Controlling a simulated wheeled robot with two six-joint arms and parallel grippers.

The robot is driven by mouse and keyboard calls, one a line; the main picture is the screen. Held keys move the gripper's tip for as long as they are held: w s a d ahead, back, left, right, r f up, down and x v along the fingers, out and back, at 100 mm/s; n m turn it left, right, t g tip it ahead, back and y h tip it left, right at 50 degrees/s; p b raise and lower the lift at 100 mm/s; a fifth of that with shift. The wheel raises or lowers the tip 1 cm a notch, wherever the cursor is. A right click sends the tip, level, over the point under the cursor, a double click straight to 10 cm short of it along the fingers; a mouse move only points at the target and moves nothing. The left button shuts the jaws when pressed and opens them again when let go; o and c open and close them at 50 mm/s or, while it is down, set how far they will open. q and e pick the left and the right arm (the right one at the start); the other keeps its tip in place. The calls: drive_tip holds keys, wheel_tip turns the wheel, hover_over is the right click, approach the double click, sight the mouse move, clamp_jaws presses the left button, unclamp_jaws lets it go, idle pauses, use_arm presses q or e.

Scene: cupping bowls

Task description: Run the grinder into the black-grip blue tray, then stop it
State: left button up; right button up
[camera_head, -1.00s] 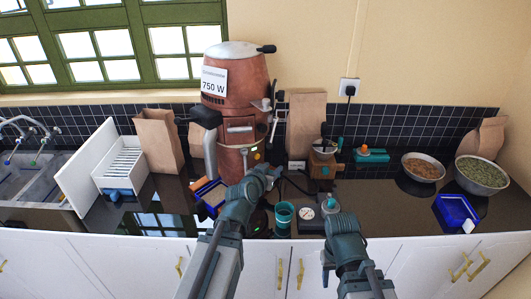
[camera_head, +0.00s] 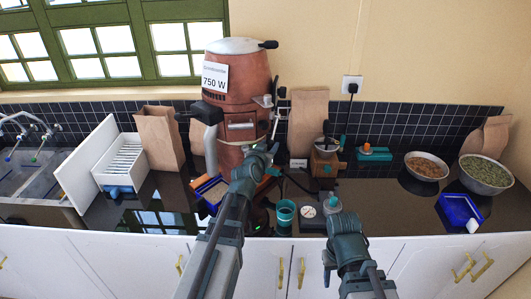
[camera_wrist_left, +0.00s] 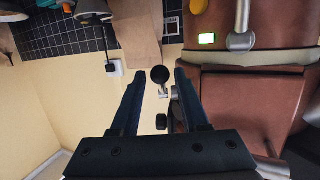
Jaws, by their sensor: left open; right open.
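The copper-coloured machine labelled 750 W (camera_head: 238,85) stands upright at the back of the counter. A blue tray with tan contents (camera_head: 211,190) sits at its left foot; its grip is hard to make out. My left gripper (camera_head: 268,148) is raised in front of the machine's right side. In the left wrist view its fingers are open, and a small black knob (camera_wrist_left: 160,75) on a metal stem shows between their tips, not gripped. My right gripper (camera_head: 327,268) is low at the counter's front edge, open and empty.
Another blue tray with a white part (camera_head: 460,210) lies at the right, near two bowls (camera_head: 425,166). A teal cup (camera_head: 286,211) and a round-dial device (camera_head: 308,212) stand between my arms. A wooden-based hand mill (camera_head: 325,162) and paper bag (camera_head: 308,115) are behind.

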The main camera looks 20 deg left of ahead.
use_arm(q)
drive_tip(key=shift+w+f, duration=0.1)
drive_tip(key=shift+w, duration=0.25)
drive_tip(key=c, duration=0.7)
drive_tip(key=shift+w+f+b, duration=0.95)
drive_tip(key=shift+f+b, duration=0.15)
drive_tip(key=shift+w, duration=0.1)
drive_tip(key=w+b, duration=0.1)
drive_tip(key=w+f, duration=0.1)
drive_tip(key=shift+w+f+b, duration=0.3)
drive_tip(key=shift+w+b, duration=0.05)
